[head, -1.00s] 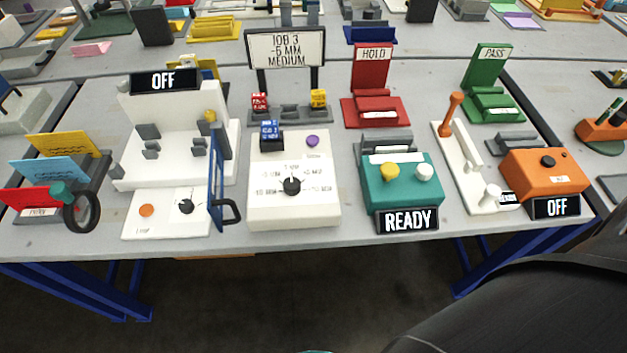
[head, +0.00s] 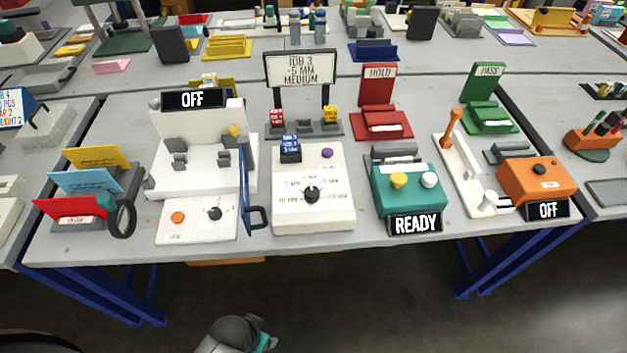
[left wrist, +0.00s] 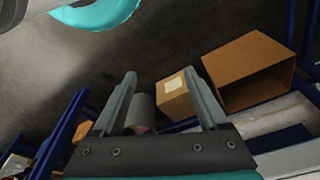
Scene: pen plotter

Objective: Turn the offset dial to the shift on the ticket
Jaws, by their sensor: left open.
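The ticket sign (head: 300,68) stands at the back of the table in the head view and reads JOB 3, -5 MM, MEDIUM. The offset dial (head: 311,195) is a black knob on a white box (head: 315,222) below the sign, with printed marks around it. The marks are too small to read surely, and I cannot tell the exact setting. My left gripper shows in the left wrist view (left wrist: 165,98), open and empty, with its fingers apart. It is away from the dial, facing boxes and floor.
A white machine with an OFF sign (head: 193,98) and blue-framed door stands left of the dial box. A teal box (head: 407,190) with a READY sign stands right of it. Cardboard boxes (left wrist: 248,70) show in the left wrist view. Floor lies before the table.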

